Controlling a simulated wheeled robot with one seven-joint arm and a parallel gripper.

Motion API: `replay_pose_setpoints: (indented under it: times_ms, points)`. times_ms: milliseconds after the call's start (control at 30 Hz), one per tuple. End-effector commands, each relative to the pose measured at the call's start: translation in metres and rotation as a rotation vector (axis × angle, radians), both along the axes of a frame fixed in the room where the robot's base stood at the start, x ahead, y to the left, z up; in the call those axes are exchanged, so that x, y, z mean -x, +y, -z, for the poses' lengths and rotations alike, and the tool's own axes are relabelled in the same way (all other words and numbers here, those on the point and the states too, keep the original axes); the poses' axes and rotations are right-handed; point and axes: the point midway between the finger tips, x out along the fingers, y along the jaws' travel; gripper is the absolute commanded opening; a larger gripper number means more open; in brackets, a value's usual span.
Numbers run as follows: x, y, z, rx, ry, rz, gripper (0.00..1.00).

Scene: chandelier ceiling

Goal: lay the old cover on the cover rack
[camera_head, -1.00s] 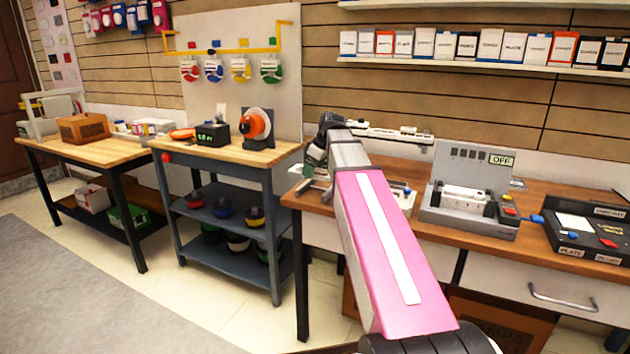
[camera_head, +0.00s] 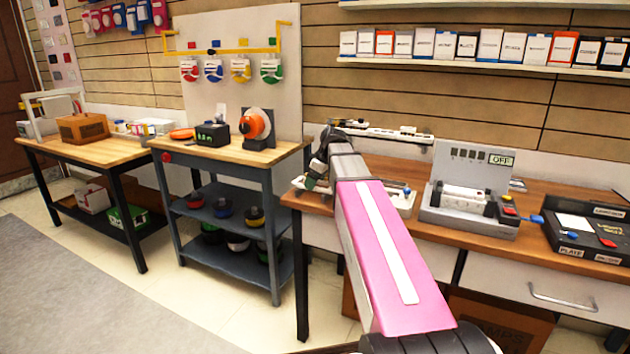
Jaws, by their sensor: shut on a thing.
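My gripper (camera_head: 312,181) is at the left end of the right-hand wooden bench, low over its top. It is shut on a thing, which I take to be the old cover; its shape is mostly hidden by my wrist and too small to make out. A pale low base (camera_head: 404,202) lies on the bench just right of the gripper, partly behind my pink arm. A long white fixture (camera_head: 392,135) stands behind it. I cannot tell which of these, if either, is the cover rack.
A grey tester (camera_head: 468,205) marked OFF and a black box (camera_head: 588,238) with labelled plates stand further right on the bench (camera_head: 520,255). A blue-grey cart (camera_head: 222,170) with an orange reel stands left, across a gap. A shelf (camera_head: 480,60) of small boxes hangs above.

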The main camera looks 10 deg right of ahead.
Motion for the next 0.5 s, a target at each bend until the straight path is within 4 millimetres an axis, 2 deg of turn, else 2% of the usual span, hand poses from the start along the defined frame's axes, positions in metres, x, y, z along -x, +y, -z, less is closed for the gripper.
replay_pose_setpoints:
  times_ms: [267,300,367,500]
  points:
    - [0.0001,0.0000,0.0073,0.000,0.000,0.000,0.50]
    - [0.0000,0.0000,0.0074,0.000,0.000,0.000,0.80]
    - [0.0000,0.0001,0.0072,0.000,0.000,0.000,0.99]
    - [0.0000,0.0000,0.0071,0.000,0.000,0.000,0.99]
